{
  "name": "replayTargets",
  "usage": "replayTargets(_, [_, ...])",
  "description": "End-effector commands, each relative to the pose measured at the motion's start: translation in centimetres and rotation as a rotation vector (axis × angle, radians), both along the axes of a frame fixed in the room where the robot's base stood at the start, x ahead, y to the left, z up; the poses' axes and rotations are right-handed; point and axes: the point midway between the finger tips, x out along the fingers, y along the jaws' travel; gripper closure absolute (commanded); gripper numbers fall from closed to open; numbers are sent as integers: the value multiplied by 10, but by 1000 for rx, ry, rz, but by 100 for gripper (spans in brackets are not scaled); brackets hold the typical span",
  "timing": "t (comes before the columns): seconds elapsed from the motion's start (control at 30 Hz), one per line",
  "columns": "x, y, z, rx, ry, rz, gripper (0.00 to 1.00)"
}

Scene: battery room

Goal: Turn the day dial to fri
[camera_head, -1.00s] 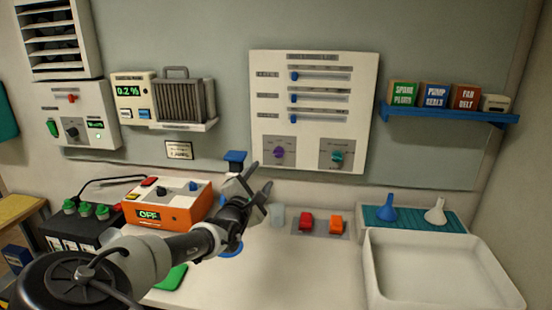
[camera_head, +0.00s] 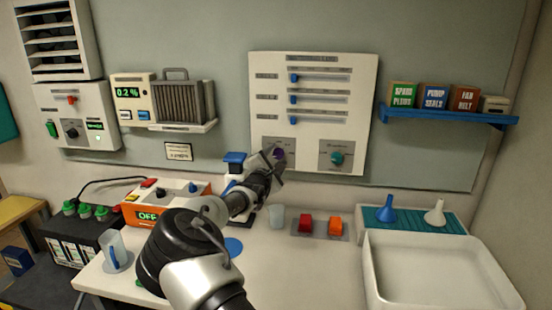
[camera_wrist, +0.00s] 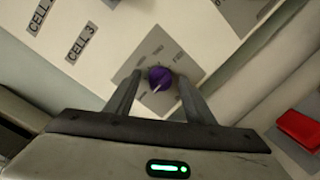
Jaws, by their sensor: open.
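The purple dial (camera_head: 279,154) sits on a grey plate at the lower left of the white wall panel (camera_head: 314,70). In the wrist view the purple dial (camera_wrist: 160,77) shows a pale pointer mark toward the lower left. Small labels ring it, too blurred to read surely. My gripper (camera_head: 273,167) is open in front of the dial. In the wrist view its fingers (camera_wrist: 160,85) stand on either side of the dial, with gaps visible. I cannot tell whether they touch it. A teal dial (camera_head: 337,158) sits on the panel's lower right plate.
Three blue sliders are above the dials. Below are a red switch (camera_head: 305,223) and an orange switch (camera_head: 336,226), a pale cup (camera_head: 277,216) and a white tray (camera_head: 372,285). An orange box (camera_head: 131,216) stands left. A blue shelf (camera_head: 447,117) is at right.

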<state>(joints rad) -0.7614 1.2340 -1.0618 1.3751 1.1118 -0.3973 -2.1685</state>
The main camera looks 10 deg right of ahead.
Motion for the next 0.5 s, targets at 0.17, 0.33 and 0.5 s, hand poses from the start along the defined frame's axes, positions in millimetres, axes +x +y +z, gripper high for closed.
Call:
replayTargets(0.17, [1,-1,0,0,1,-1,51])
replayTargets(0.33, [0,0,0,0,0,0,68])
replayTargets(0.5, [0,0,0,0,0,0,92])
